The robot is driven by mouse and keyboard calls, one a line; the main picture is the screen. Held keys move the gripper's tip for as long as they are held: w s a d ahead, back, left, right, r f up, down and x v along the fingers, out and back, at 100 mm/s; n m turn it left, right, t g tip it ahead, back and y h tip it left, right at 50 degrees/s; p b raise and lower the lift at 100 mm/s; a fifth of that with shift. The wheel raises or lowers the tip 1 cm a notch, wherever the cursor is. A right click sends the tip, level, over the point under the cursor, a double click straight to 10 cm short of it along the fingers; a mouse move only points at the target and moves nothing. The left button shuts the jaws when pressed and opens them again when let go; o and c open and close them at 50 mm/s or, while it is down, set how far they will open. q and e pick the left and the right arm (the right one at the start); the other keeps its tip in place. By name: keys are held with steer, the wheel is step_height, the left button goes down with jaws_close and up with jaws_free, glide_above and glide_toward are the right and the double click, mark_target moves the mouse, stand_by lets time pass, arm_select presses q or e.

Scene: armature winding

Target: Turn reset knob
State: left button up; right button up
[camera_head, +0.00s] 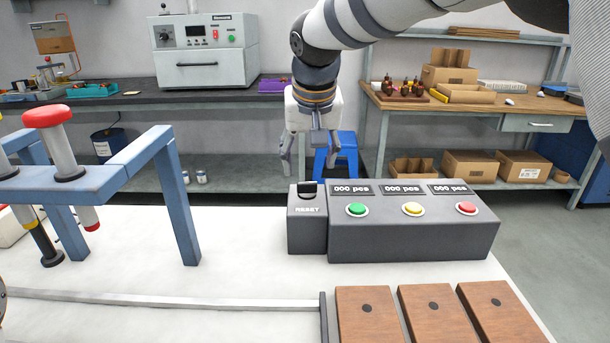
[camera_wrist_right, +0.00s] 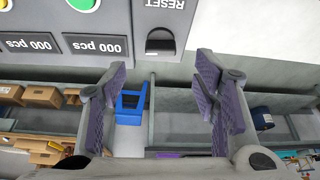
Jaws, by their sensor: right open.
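The reset knob (camera_head: 307,188) is a small black knob on top of a dark grey box (camera_head: 307,235) marked RESET, at the left end of the counter panel. My right gripper (camera_head: 310,165) hangs from above, behind and over the knob, with its fingers spread and empty. In the right wrist view the knob (camera_wrist_right: 160,42) sits at the top centre, ahead of the open fingers (camera_wrist_right: 165,85) and apart from them. The knob's exact turn angle is hard to tell. My left gripper does not show.
The counter panel (camera_head: 410,240) has green, yellow and red buttons and displays reading 000 pcs. A blue frame (camera_head: 150,165) with red-capped posts stands at left. Wooden blocks (camera_head: 430,310) lie in front. The white table (camera_head: 245,250) is clear between frame and box.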

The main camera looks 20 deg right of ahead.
mark_target(307, 183)
steer(key=x, duration=0.7)
steer(key=shift+w, duration=0.1)
steer(key=shift+r, duration=0.1)
steer(key=c, duration=1.2)
steer(key=shift+o, duration=0.2)
